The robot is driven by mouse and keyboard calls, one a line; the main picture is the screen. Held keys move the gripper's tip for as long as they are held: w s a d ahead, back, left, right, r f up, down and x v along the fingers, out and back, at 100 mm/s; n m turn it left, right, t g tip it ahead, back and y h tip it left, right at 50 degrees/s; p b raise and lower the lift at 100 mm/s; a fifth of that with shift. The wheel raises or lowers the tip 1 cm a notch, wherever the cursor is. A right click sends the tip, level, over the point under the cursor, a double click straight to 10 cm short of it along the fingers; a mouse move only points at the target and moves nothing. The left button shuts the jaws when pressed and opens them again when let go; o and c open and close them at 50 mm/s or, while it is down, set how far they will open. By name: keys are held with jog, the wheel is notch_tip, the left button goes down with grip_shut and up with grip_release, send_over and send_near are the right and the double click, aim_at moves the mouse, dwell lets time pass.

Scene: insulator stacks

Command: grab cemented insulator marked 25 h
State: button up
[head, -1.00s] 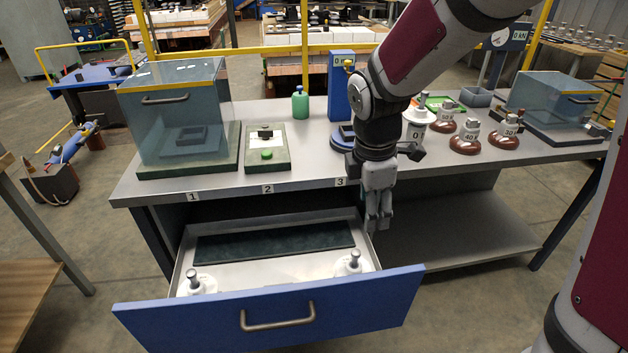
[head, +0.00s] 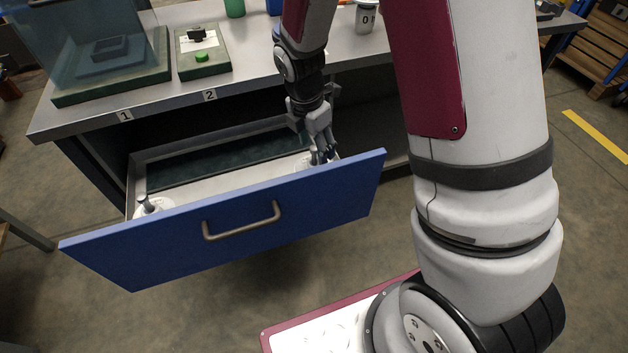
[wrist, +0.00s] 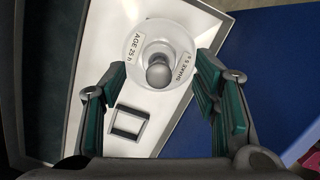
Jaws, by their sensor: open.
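The white insulator labelled "AGE 25 h" (wrist: 133,46) stands in the open drawer (head: 320,205), seen from above in the wrist view, with its grey metal pin pointing up. In the head view my gripper (head: 322,156) reaches down into the drawer's right end and mostly hides this insulator (head: 302,164). Another white insulator (head: 153,206) stands at the drawer's left end.
A small square frame (wrist: 129,122) lies on the drawer floor beside the insulator. A dark mat (head: 225,163) lines the drawer's back. The blue drawer front and the workbench edge (head: 165,104) are close to my arm. A glass case and a green-button device (head: 203,56) stand on the bench.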

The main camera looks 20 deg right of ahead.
aim_at(316, 158)
jog(key=shift+w+d+f+b, duration=0.15)
jog(key=shift+f+b, duration=0.3)
jog(key=shift+f, duration=0.9)
jog(key=shift+w+d+f+b, duration=0.1)
jog(key=shift+f+b, duration=0.35)
jog(key=shift+f, duration=0.9)
jog(key=shift+r, duration=0.1)
grip_shut()
